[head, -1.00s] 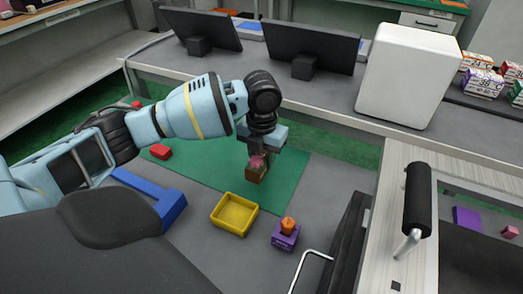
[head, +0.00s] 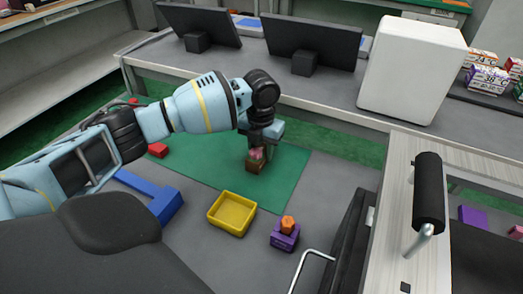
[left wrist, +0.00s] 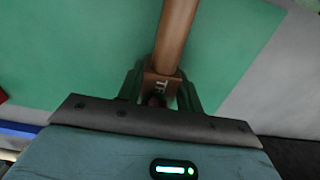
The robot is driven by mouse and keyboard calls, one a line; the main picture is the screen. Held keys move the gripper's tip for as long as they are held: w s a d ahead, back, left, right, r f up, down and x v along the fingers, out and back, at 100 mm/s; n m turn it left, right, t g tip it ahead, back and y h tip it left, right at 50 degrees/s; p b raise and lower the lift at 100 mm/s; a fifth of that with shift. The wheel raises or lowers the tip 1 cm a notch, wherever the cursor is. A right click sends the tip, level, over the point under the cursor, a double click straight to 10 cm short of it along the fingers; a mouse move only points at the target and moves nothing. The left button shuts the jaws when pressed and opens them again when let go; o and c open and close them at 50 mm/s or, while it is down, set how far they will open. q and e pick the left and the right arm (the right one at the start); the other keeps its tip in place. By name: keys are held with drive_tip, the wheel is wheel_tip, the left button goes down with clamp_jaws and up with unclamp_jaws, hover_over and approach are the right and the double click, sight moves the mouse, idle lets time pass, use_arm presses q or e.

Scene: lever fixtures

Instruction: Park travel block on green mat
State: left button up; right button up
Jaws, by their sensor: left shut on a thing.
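The travel block (head: 255,166) is a small brown block with a pink part at its top. My left gripper (head: 262,147) points down and is shut on it, over the green mat (head: 285,180). I cannot tell from the head view whether the block touches the mat. The green mat (left wrist: 95,45) fills much of the background there. My right gripper is not in view.
A yellow tray (head: 232,213) and a purple block with an orange piece (head: 286,233) stand in front of the mat. A blue piece (head: 163,203) and a red block (head: 157,150) are at left. A black-handled lever fixture (head: 428,195) stands at right.

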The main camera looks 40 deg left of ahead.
use_arm(q)
drive_tip(key=o, duration=1.1)
drive_tip(key=shift+c, duration=0.2)
wheel_tip(320, 180, up, 12)
drive_tip(key=p, duration=0.2)
drive_tip(key=shift+r+p, duration=0.15)
drive_tip(key=shift+p, duration=0.2)
